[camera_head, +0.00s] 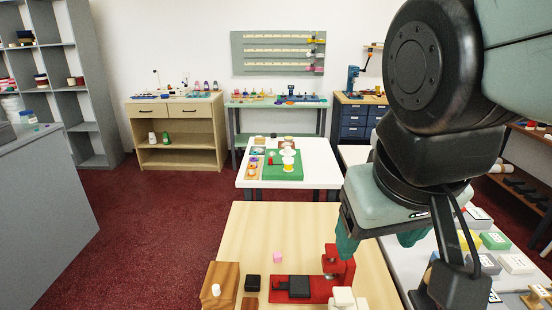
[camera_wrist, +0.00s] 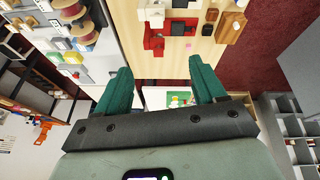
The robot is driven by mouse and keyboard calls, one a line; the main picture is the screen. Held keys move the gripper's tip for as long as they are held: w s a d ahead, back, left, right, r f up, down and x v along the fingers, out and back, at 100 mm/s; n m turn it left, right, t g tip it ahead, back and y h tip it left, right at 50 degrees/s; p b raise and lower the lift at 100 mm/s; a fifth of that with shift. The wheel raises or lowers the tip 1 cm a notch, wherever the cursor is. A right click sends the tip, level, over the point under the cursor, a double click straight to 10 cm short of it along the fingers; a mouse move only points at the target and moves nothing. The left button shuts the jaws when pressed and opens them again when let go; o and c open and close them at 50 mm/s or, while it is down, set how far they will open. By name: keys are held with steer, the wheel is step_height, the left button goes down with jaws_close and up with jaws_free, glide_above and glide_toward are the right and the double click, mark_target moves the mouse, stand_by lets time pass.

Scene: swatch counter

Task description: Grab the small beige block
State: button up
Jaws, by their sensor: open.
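Pale cream-beige blocks (camera_head: 343,297) sit in a cluster at the front edge of the wooden table (camera_head: 240,230), beside a red fixture (camera_head: 318,290). They also show at the top of the wrist view (camera_wrist: 154,14). I cannot tell which single one is the small beige block. My gripper (camera_head: 378,242) is high above the table's right side, apart from the blocks. In the wrist view its two green fingers (camera_wrist: 160,68) are spread wide with nothing between them.
A pink cube (camera_head: 278,257), a black block (camera_head: 252,283) and a brown wooden block (camera_head: 221,285) with a white cylinder (camera_head: 216,290) stand near the red fixture. The far part of the wooden table is bare. A counter with boxes (camera_head: 495,240) lies at right.

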steer(key=w+a+f+n+g+h, duration=0.1)
steer(key=w+a+f+n+h, duration=0.3)
steer(key=a+f+n, duration=0.4)
steer(key=w+a+f+n+h, duration=0.35)
steer(key=f+n, duration=0.25)
steer(key=f, duration=0.3)
steer(key=s+a+f+n+t, duration=0.2)
steer(key=a+f+n+t, duration=0.1)
steer(key=f+n, duration=0.2)
steer(key=s+a+f+n+t+y, duration=0.1)
steer(key=s+a+f+n+t, duration=0.1)
steer(key=f, duration=0.6)
steer(key=s+a+f+n+t+y, duration=0.1)
steer(key=s+a+f+n+t, duration=0.1)
steer(key=a+f+n, duration=0.4)
steer(key=shift+s+a+f+n+t+y, duration=0.15)
steer(key=shift+f+n+t, duration=0.15)
steer(key=shift+n+t, duration=0.25)
steer(key=shift+w+a+f+n+t+y, duration=0.1)
steer(key=shift+f+n+t, duration=0.25)
steer(key=shift+n, duration=0.3)
steer(key=shift+f, duration=0.25)
steer(key=x, duration=0.5)
steer(key=shift+a+x, duration=0.15)
steer(key=shift+x, duration=1.2)
steer(key=shift+a+x, duration=0.15)
steer(key=shift+x, duration=1.2)
steer(key=shift+f, duration=0.15)
